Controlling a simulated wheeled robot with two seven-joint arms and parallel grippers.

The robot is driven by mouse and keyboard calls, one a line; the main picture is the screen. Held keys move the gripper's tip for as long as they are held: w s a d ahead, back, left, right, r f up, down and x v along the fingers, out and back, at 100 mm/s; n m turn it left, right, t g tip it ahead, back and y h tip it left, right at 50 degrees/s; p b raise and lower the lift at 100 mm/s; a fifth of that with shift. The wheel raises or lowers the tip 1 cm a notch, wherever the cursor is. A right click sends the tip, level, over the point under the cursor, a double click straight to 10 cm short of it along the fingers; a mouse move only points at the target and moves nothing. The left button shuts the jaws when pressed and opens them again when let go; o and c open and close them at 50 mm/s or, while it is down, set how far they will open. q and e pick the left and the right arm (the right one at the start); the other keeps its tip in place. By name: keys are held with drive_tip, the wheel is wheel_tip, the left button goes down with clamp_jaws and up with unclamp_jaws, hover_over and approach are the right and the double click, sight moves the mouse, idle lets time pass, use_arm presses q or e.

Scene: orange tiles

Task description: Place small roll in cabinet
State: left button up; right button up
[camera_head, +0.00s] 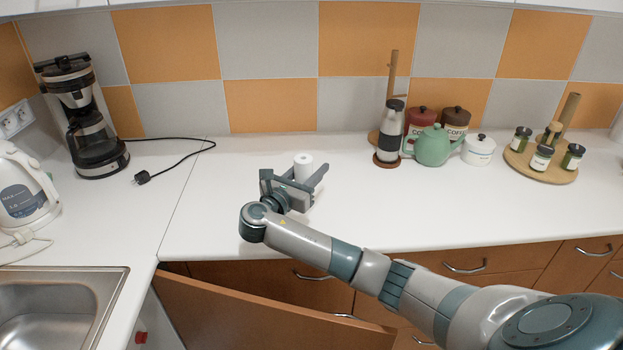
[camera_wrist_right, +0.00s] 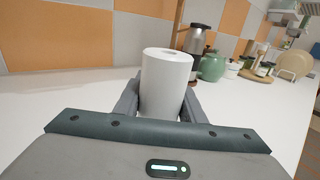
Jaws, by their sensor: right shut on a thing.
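The small roll (camera_wrist_right: 166,84) is a white upright cylinder with a hole in its top. In the head view it (camera_head: 303,166) stands at the middle of the white counter. My right gripper (camera_head: 303,178) is shut on it, one finger on each side, low over the counter. I cannot tell whether the roll touches the counter. The cabinet door (camera_head: 270,312), orange-brown wood, hangs open below the counter, at the lower left. The inside of the cabinet is mostly hidden. My left gripper is not in view.
A coffee maker (camera_head: 88,125) with its cable and a kettle (camera_head: 25,190) stand at left, above a sink (camera_head: 60,305). A green teapot (camera_head: 433,146), jars and a round wooden board (camera_head: 541,164) stand at back right. The counter around the roll is clear.

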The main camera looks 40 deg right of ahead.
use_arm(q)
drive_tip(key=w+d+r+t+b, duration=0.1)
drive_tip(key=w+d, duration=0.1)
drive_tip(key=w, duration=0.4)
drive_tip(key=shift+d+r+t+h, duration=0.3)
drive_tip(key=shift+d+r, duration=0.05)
use_arm(e)
drive_tip(key=s+d+r, duration=0.4)
drive_tip(key=s+r, duration=0.4)
drive_tip(key=s, duration=0.2)
drive_tip(key=shift+s+d, duration=0.3)
drive_tip(key=shift+s, duration=0.1)
drive_tip(key=shift+f, duration=0.1)
